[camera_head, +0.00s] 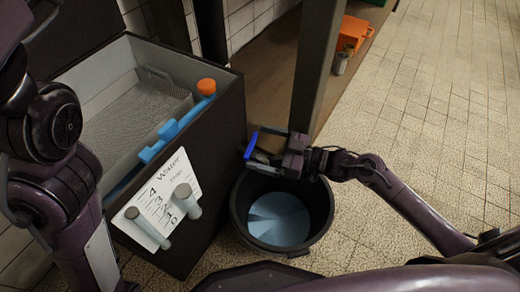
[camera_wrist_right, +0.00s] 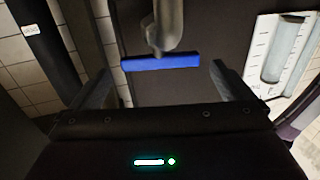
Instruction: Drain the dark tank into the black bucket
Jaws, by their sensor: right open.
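The dark tank (camera_head: 225,130) is an open-topped box at left centre, with a mesh basket (camera_head: 140,105) inside. A blue valve handle (camera_head: 251,146) is on its right side; in the right wrist view the blue bar (camera_wrist_right: 160,62) sits under a grey pipe (camera_wrist_right: 166,25). The black bucket (camera_head: 322,215) stands on the floor beside the tank, with a pale blue surface inside that looks like water. My right gripper (camera_head: 268,152) is open at the handle, its fingers to either side of the bar with gaps visible. My left arm is at the left; its gripper is not seen.
A paper sheet marked Water (camera_head: 160,200) with two grey cylinders is on the tank's front. A blue bar with an orange knob (camera_head: 206,87) lies along the tank's rim. A dark post (camera_head: 315,70) rises behind the bucket. An orange box (camera_head: 353,32) is far back. Tiled floor at right is clear.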

